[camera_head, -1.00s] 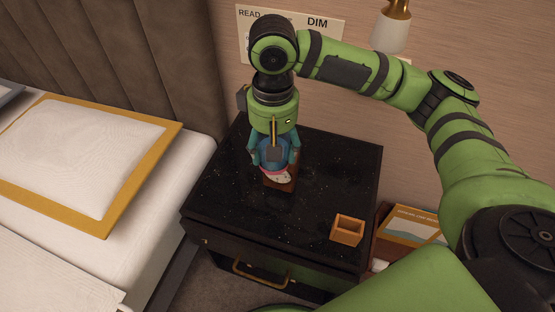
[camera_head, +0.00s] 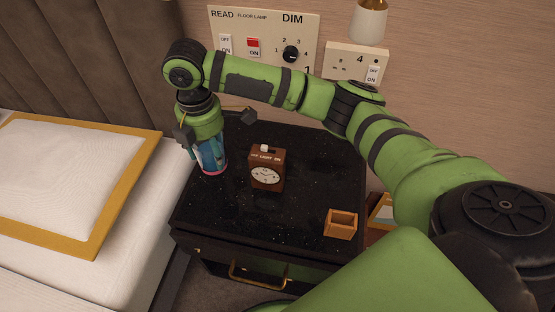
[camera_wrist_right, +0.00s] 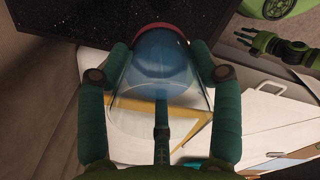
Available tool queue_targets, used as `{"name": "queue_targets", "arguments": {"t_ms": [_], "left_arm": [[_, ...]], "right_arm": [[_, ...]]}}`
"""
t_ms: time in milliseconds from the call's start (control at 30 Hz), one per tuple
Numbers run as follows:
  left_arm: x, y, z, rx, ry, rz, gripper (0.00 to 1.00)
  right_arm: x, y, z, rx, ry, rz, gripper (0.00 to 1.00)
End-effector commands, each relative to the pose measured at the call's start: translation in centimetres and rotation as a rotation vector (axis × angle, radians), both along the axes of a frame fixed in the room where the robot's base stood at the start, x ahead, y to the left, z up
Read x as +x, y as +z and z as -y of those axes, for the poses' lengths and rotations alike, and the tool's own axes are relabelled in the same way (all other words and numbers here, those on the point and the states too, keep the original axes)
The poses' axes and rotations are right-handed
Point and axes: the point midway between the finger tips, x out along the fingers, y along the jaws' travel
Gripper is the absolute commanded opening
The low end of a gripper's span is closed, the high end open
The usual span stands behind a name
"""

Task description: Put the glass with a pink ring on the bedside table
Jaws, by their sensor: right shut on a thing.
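The glass with a pink ring (camera_head: 212,157) is upright in my right gripper (camera_head: 207,150), ring at the bottom. In the head view it appears over the left edge area of the black bedside table (camera_head: 230,215), left of the clock; I cannot tell whether it touches the top. In the right wrist view the fingers (camera_wrist_right: 160,75) are shut around the clear, blue-tinted glass (camera_wrist_right: 160,92), its ring toward the dark tabletop (camera_wrist_right: 215,30). My left gripper (camera_wrist_right: 298,50) shows small at the wrist view's upper right; its opening is unclear.
A brown clock (camera_head: 266,170) stands mid-table, and a small open orange box (camera_head: 341,225) sits near the front right corner. The tabletop between and in front of them is clear. The bed (camera_head: 70,190) is at left; a wall panel (camera_head: 265,40) is behind.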

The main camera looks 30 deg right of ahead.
Motion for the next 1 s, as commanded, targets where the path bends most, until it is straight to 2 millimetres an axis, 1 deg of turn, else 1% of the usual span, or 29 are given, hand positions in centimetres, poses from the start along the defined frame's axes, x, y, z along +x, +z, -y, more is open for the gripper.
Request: {"name": "queue_targets", "arguments": {"t_ms": [100, 233, 400, 533, 667, 800, 1000], "left_arm": [[0.1, 0.0, 0.0, 0.001, 0.001, -0.001, 0.4], [0.4, 0.2, 0.0, 0.0, 0.002, 0.005, 0.4], [0.5, 0.2, 0.0, -0.001, 0.003, 0.008, 0.4], [0.2, 0.1, 0.0, -0.001, 0.003, 0.003, 0.4], [-0.3, -0.5, 0.0, 0.003, 0.005, -0.02, 0.4], [-0.5, -0.2, 0.3, 0.001, 0.007, -0.036, 0.4], [-0.4, -0.1, 0.3, 0.003, 0.009, -0.046, 0.4]], "right_arm": [[0.5, -0.6, -0.7, -0.002, 0.144, -0.002, 0.18], [0.8, -1.1, -1.1, -0.007, 0.259, -0.002, 0.18], [1.0, -1.4, -1.3, -0.009, 0.327, -0.004, 0.18], [1.0, -1.9, -1.3, -0.01, 0.335, -0.005, 0.18], [1.0, -4.1, -1.2, -0.01, 0.334, -0.008, 0.18], [1.0, -6.5, -1.2, -0.011, 0.334, -0.007, 0.18], [1.0, -8.0, -1.2, -0.01, 0.333, -0.006, 0.18]]}}
